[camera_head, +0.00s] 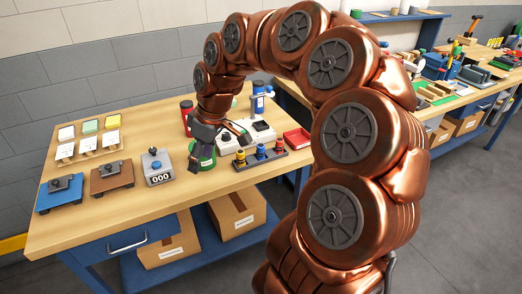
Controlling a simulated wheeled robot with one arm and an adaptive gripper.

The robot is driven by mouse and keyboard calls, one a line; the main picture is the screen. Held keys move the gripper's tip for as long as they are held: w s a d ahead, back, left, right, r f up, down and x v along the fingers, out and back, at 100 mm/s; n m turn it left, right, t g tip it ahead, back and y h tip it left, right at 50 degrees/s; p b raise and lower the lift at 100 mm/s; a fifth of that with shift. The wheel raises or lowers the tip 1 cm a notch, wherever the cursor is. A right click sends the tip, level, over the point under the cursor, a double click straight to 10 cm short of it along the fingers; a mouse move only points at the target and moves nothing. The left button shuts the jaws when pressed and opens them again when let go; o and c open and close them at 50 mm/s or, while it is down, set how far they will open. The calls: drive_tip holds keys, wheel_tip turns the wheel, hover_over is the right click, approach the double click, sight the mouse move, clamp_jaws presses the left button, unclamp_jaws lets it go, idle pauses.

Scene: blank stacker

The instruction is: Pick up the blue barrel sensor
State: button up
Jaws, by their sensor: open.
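The blue barrel sensor (261,152) appears to be the small blue upright piece in the middle of a black rack (270,162) on the wooden bench. My gripper (221,147) is open and points down, to the left of the rack and above the bench. It is apart from the blue piece, and nothing shows between its fingers. It partly hides a green round object (203,159).
A red tray (297,140) lies right of the rack, with white boxes (262,132) behind it. A counter device (157,168) is to the left. Bare bench lies in front.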

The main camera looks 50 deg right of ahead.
drive_tip(key=w+d+f+t, duration=0.1)
drive_tip(key=w+d, duration=0.1)
drive_tip(key=d, duration=0.5)
drive_tip(key=w+d+f+t, duration=0.1)
drive_tip(key=w+d, duration=0.1)
drive_tip(key=d, duration=0.6)
drive_tip(key=m+h+p, duration=0.1)
drive_tip(key=p, duration=0.1)
hover_over(261, 145)
drive_tip(key=s, duration=0.2)
wheel_tip(261, 145, down, 5)
drive_tip(key=shift+w+d+f, duration=0.25)
drive_tip(key=shift+w+f, duration=0.05)
drive_tip(key=shift+f, duration=0.35)
drive_tip(key=shift+w+a+f+p, duration=0.1)
drive_tip(key=shift+f+p, duration=0.5)
drive_tip(key=shift+p, duration=0.15)
drive_tip(key=shift+p+x, duration=0.8)
drive_tip(key=shift+x, duration=1.1)
clamp_jaws()
